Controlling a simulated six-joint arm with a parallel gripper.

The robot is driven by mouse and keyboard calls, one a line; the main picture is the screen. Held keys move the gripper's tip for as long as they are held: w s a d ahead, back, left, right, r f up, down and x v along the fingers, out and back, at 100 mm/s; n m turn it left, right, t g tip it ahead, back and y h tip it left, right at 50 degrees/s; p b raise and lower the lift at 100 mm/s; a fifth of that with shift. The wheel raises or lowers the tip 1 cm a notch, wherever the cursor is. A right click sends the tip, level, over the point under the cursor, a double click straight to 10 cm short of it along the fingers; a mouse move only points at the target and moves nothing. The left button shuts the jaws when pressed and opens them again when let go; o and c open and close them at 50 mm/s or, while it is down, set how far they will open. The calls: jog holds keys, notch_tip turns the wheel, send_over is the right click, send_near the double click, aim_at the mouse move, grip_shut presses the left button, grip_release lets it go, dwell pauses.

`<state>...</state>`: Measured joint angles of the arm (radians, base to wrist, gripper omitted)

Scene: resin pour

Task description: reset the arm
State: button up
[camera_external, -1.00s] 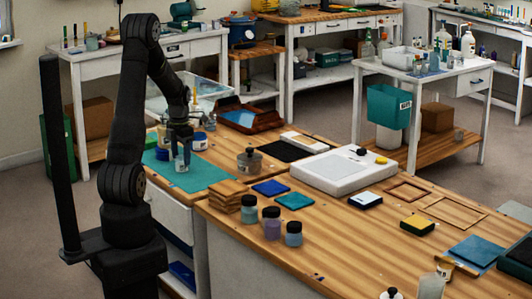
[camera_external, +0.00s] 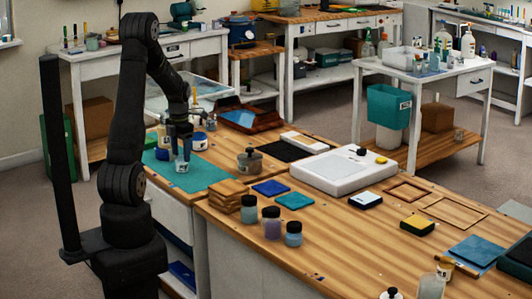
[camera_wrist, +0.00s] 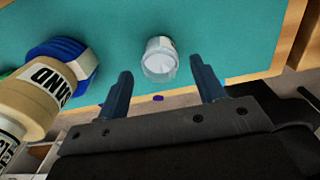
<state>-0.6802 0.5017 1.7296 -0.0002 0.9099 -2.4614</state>
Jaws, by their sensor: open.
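My gripper (camera_wrist: 166,92) is open, with its two dark blue fingers apart and nothing between their tips. In the external view my gripper (camera_external: 180,143) hangs pointing down above the teal mat (camera_external: 210,178) on the left part of the bench. A small clear cup (camera_wrist: 160,60) with pale contents stands on the mat just beyond the fingertips. In the external view the cup (camera_external: 182,166) shows just below my gripper.
A jar labelled SAND (camera_wrist: 45,95) and a blue-lidded jar (camera_wrist: 66,58) stand left of my gripper in the wrist view. A lidded pot (camera_external: 249,161), a brown tray (camera_external: 248,119), wooden coasters (camera_external: 227,196) and several dark-lidded jars (camera_external: 271,223) stand nearby on the bench.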

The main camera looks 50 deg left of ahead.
notch_tip(320, 180, down, 3)
jog(key=shift+f, duration=0.1)
notch_tip(320, 180, up, 12)
notch_tip(320, 180, down, 12)
notch_tip(320, 180, up, 4)
jog(key=shift+r, duration=0.1)
jog(key=w+d+r, duration=0.2)
jog(key=d+r, duration=0.5)
jog(key=d, duration=0.6)
jog(key=w+d+m, duration=0.4)
jog(key=w+d, duration=0.1)
jog(key=d, duration=0.5)
jog(key=w+d+m, duration=0.4)
jog(key=d, duration=0.7)
jog(key=s+d+f+m, duration=0.1)
jog(key=d+m, duration=0.7)
jog(key=d, duration=1.5)
jog(key=shift+s+d, duration=0.15)
jog(key=shift+s, duration=0.55)
